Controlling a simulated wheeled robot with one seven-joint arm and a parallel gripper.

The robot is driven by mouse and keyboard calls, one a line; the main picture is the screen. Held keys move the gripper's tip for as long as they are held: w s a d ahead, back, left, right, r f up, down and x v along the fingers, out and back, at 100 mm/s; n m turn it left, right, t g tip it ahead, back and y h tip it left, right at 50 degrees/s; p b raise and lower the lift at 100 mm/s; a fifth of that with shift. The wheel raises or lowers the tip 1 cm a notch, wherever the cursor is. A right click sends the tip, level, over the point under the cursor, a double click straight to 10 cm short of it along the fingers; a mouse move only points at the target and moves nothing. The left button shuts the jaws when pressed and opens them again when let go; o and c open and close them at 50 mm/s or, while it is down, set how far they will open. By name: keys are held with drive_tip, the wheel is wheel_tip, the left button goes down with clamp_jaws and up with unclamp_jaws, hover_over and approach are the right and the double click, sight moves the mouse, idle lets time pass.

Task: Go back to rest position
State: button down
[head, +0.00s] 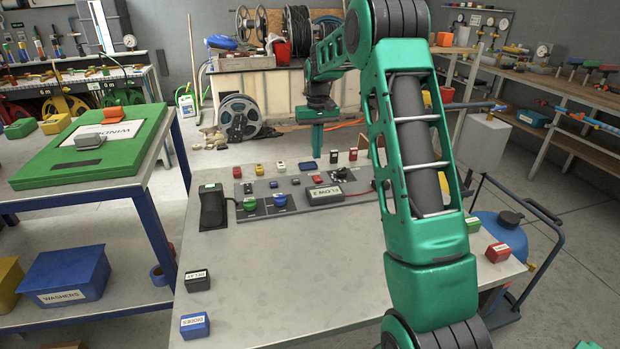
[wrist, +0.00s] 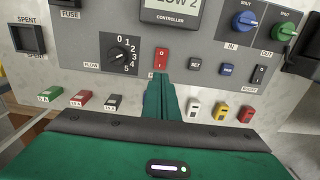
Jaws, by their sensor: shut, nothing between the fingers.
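My gripper (wrist: 162,82) is shut and empty, its green fingers pressed together in the wrist view. The fingertips appear just below a red rocker switch (wrist: 162,57) on the grey control panel (wrist: 92,62) and overlap its lower edge; I cannot tell whether they touch. In the head view my gripper (head: 318,150) points down above the far side of the panel (head: 262,187). The controller (wrist: 170,14) display reads "FLOW 2". The flow dial (wrist: 121,54) is left of the switch.
The panel lies on a grey table (head: 270,265). A green board (head: 95,145) is on the left bench. A blue tank on a cart (head: 500,230) stands right of the table.

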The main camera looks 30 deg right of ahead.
drive_tip(key=s+a+r+m, duration=0.1)
drive_tip(key=s+r, duration=0.3)
drive_tip(key=s, duration=0.8)
drive_tip(key=s+a+r+m, duration=0.15)
drive_tip(key=s+r, duration=0.25)
drive_tip(key=s, duration=0.8)
drive_tip(key=s+a+f, duration=0.2)
drive_tip(key=s+a, duration=0.1)
drive_tip(key=s, duration=0.8)
drive_tip(key=s+a+f, duration=0.2)
drive_tip(key=s+f, duration=0.1)
drive_tip(key=s, duration=0.8)
drive_tip(key=shift+s+a+m, duration=0.35)
drive_tip(key=shift+a, duration=0.05)
